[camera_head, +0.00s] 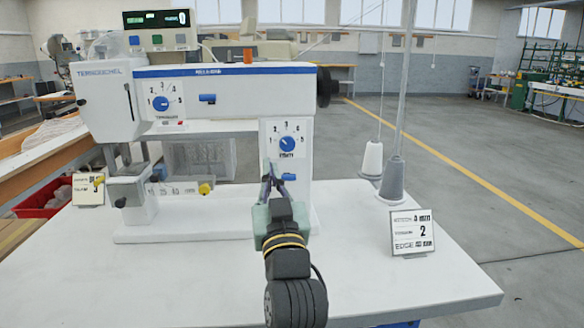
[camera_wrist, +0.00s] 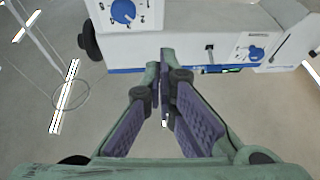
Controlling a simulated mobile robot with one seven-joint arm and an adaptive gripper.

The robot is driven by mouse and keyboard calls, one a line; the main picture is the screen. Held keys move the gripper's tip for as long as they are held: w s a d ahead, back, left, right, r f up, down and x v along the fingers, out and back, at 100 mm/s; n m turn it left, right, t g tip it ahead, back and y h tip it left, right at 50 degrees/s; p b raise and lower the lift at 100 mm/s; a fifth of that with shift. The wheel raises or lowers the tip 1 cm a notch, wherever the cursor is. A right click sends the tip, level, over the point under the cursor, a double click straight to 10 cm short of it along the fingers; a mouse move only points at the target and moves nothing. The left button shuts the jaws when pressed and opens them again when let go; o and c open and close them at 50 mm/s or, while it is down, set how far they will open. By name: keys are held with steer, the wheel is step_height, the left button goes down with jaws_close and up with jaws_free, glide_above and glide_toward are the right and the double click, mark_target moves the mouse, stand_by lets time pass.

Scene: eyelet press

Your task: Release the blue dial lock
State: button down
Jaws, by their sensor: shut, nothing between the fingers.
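A white press (camera_head: 230,110) carries two blue dials on numbered white plates. I cannot tell which lever is the dial lock. My gripper (camera_head: 272,172) is shut and empty in front of the lower right plate; I cannot tell if it touches. In the wrist view the press is upside down, with the dials (camera_wrist: 123,11) and (camera_wrist: 256,53) beyond my fingertips (camera_wrist: 163,60).
A small sign (camera_head: 412,233) stands at the table's right, near two thread cones (camera_head: 392,178). A yellow knob (camera_head: 205,188) sits low on the press. A black handwheel (camera_head: 325,87) juts from its right end. The front of the white table (camera_head: 180,290) is clear.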

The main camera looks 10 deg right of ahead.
mark_target(290, 141)
steer(key=d, duration=0.1)
steer(key=d+f+h, duration=0.1)
steer(key=d, duration=0.1)
steer(key=d+f+m+g+h, duration=0.1)
steer(key=d, duration=0.1)
steer(key=shift+w+f, duration=0.2)
steer(key=shift+w, duration=0.05)
steer(key=p+x, duration=0.3)
steer(key=x, duration=0.7)
steer(key=shift+w+a+r, duration=0.1)
steer(key=shift+r, duration=0.15)
steer(key=shift+f, duration=2.2)
